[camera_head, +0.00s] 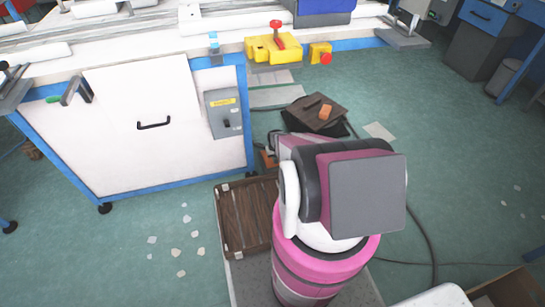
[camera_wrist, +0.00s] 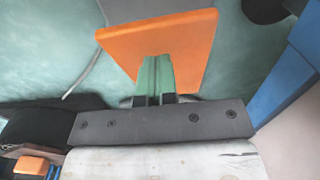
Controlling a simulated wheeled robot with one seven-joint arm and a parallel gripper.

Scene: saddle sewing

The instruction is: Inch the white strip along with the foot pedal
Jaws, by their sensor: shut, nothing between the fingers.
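In the wrist view, my gripper (camera_wrist: 155,62) has its green fingers together, with nothing between them. The fingertips overlap a flat orange plate (camera_wrist: 165,35), which looks like a pedal's tread; I cannot tell whether they touch it. In the head view, an orange piece (camera_head: 268,158) shows low beside the cabinet, partly hidden by my arm. My gripper is mostly hidden there. Long white pieces (camera_head: 35,54) lie on the machine table; I cannot tell which is the white strip.
A white cabinet (camera_head: 140,110) with a blue frame stands at left. A dark box (camera_head: 318,115) with an orange block lies beyond my arm. A wooden crate (camera_head: 247,215) sits beside my base. A cable (camera_head: 428,240) runs along the floor at right. Open green floor lies at right.

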